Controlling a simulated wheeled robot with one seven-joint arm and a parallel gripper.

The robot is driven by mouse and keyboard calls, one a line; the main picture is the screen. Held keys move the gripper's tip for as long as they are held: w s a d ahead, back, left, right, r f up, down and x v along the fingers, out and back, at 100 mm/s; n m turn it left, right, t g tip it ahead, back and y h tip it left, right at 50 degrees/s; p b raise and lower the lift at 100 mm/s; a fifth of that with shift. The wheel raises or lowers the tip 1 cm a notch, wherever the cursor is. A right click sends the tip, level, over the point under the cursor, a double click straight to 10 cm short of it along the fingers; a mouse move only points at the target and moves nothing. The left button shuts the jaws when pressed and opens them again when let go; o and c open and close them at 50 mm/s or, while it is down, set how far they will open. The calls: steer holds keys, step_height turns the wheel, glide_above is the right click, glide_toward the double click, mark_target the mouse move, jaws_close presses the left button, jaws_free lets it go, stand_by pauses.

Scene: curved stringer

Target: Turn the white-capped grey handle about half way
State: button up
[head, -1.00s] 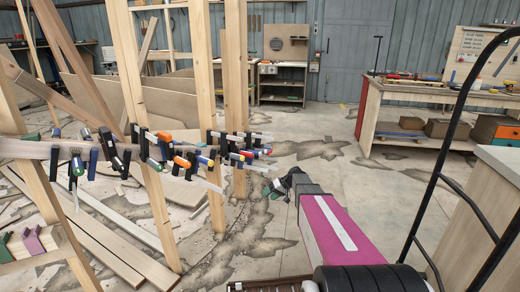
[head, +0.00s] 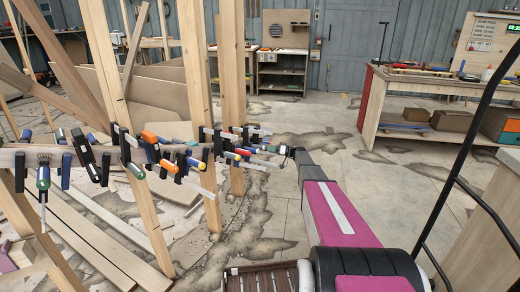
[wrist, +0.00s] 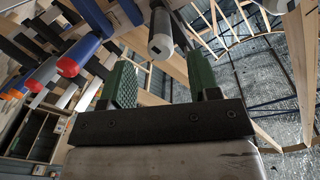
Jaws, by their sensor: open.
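Several clamps with coloured handles (head: 190,158) are fixed along a curved wooden stringer (head: 15,157). In the wrist view a grey handle with a whitish cap (wrist: 161,42) points toward me, beyond the gap between my fingertips. My gripper (wrist: 158,62) has two green-padded fingers standing wide apart, with nothing held between them. In the head view my gripper (head: 284,150) is small and dark, just right of the clamp row's right end. The grey handle cannot be picked out there. Whether a finger touches it is unclear.
Blue handles (wrist: 90,15) and red-tipped handles (wrist: 68,67) crowd the left of the wrist view. Wooden posts (head: 233,100) rise behind the clamps. A workbench (head: 440,85) stands at the back right. The floor (head: 325,170) between is open.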

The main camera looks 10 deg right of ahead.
mark_target(260, 148)
steer(key=x, duration=0.7)
steer(key=shift+a, duration=0.15)
steer(key=c, duration=0.9)
